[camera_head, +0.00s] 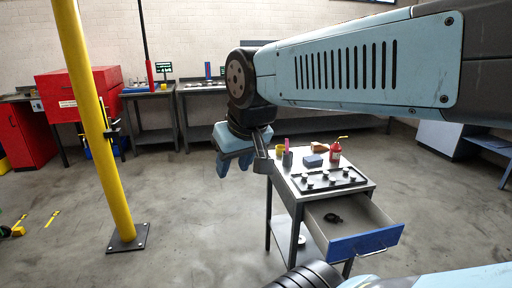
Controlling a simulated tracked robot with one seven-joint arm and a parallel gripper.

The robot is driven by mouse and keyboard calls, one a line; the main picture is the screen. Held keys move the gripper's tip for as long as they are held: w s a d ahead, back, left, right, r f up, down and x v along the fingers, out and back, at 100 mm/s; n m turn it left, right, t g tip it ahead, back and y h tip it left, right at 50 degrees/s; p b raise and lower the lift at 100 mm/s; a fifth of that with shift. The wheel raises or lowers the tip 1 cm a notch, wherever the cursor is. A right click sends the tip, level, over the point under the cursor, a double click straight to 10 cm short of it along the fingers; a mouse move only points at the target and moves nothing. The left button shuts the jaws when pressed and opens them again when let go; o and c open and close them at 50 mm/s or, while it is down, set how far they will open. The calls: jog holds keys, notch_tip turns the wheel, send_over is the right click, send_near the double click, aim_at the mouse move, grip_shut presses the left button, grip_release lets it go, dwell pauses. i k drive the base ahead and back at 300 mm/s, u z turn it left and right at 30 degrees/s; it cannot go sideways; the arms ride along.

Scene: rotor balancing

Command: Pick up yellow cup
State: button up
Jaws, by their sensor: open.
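A small yellow cup (280,150) stands at the far left corner of the small workbench (359,187). It is small in the picture, and a pink object stands close beside it. My gripper (234,168) hangs down from the end of my light blue arm, left of the workbench in the picture. It is open, and I see nothing between its fingers. It is apart from the cup, which lies to its right in the picture.
The workbench holds a blue block (313,161), a red bottle (336,151) with a yellow spout and a tray of several knobs (330,180). Its blue-fronted drawer (365,242) stands open with a dark object inside. A yellow post (95,120) stands left; floor between is clear.

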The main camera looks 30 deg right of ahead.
aim_at(281, 150)
jog(key=z, duration=0.45)
jog(key=i, duration=1.25)
jog(key=z, duration=0.8)
